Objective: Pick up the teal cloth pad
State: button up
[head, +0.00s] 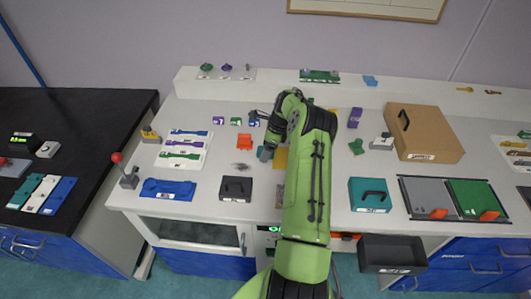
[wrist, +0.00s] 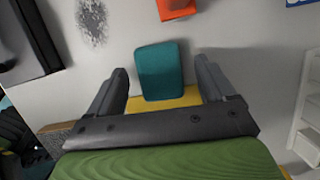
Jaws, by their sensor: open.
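The teal cloth pad (wrist: 159,68) is a rounded rectangle lying on the white bench in the wrist view. Its near end meets a yellow piece (wrist: 172,101). My gripper (wrist: 162,72) is open, with one finger on either side of the pad in the picture and a gap on both sides. Nothing is held between the fingers. I cannot tell how far above the pad the fingertips are. In the head view my green arm reaches over the bench, and I cannot make out the pad clearly there.
An orange block (head: 244,142) lies beyond the pad, and a grey smudge (head: 240,167) marks the bench. A black box (head: 236,189) stands at the front left. A teal box (head: 369,195) and a brown case (head: 423,133) stand to the right.

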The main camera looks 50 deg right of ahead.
jog(key=c, duration=1.1)
notch_tip(320, 180, up, 10)
jog(key=shift+r+p, duration=0.1)
jog(key=shift+p, duration=0.3)
